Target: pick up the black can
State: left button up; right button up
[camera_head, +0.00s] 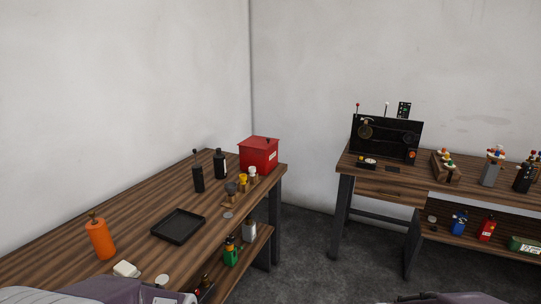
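On the left wooden table (150,205) stand two black containers side by side. One is a plain black cylinder (198,180) with a thin spout or stem on top. The other is a black bottle-shaped container (220,165) with a narrow neck and a pale label, just right of and behind it. I cannot tell for sure which one is the black can. Both stand upright and nothing touches them. Neither of my grippers shows in this view.
A red box (258,155) stands behind the containers at the table's far end. Small jars (242,183), a black tray (179,227) and an orange bottle (100,236) share the table. A lower shelf holds a green bottle (230,253). Another workbench (390,187) stands right; dark floor lies between.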

aim_at(219, 159)
jog(key=i+l+u, duration=0.1)
jog(key=i+u, duration=0.3)
jog(key=i, duration=0.15)
jog(key=i+l+u, duration=0.3)
jog(key=i+u, duration=0.15)
jog(key=i+l+u, duration=0.4)
jog(key=i+l, duration=0.05)
jog(key=i, duration=0.1)
